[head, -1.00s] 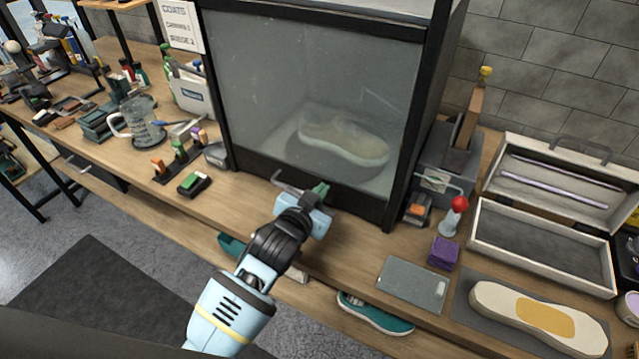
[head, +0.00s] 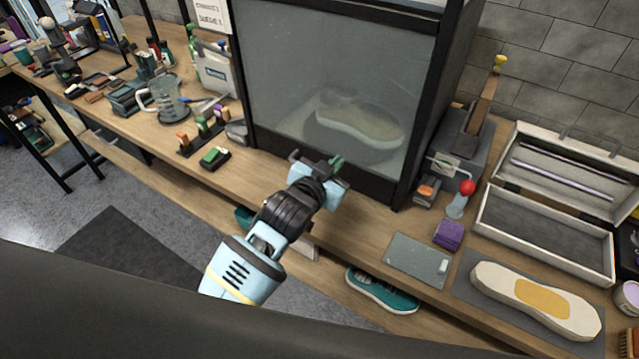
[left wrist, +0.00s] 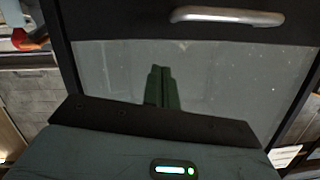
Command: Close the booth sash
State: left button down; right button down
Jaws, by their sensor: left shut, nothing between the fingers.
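The booth (head: 404,165) has a black frame, and its clear sash (head: 290,80) spans the front opening. The sash's dark lower rail (head: 262,161) looks down at bench level, though I cannot tell whether it is fully seated. A grey bar handle (head: 293,156) on the rail is partly hidden by my left gripper (head: 337,163). The handle also shows in the left wrist view (left wrist: 227,16). My left gripper is shut and empty, close in front of the rail. Its green fingers (left wrist: 162,88) point toward the sash. A pale shoe (head: 358,122) shows behind the pane.
To the right are a grey phone-like slab (head: 418,258), a purple block (head: 449,234), an open case (head: 545,225) and a shoe sole (head: 535,298) on a mat. Left of the booth stand a brush rack (head: 203,132) and a glass jug (head: 170,102). A teal shoe (head: 380,290) sits below.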

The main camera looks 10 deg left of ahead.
pick_arm(q)
jog(key=v, duration=0.7)
jog(key=shift+a, duration=0.2)
jog(key=shift+s, duration=0.1)
jog(key=s+a+f+n+g+y, duration=0.1)
jog(key=s+a+f, duration=0.2)
jog(key=s+f, duration=0.5)
jog(key=s+a+f+n+g, duration=0.1)
jog(key=s+a+f, duration=0.3)
jog(key=s+f, duration=0.5)
jog(key=s+a+f+n+g+y, duration=0.1)
jog(key=s+a+f+g, duration=0.2)
jog(key=s+f, duration=0.6)
jog(key=shift+a+f+n+y, duration=0.15)
jog(key=shift+a+n+y, duration=0.2)
jog(key=shift+a, duration=0.2)
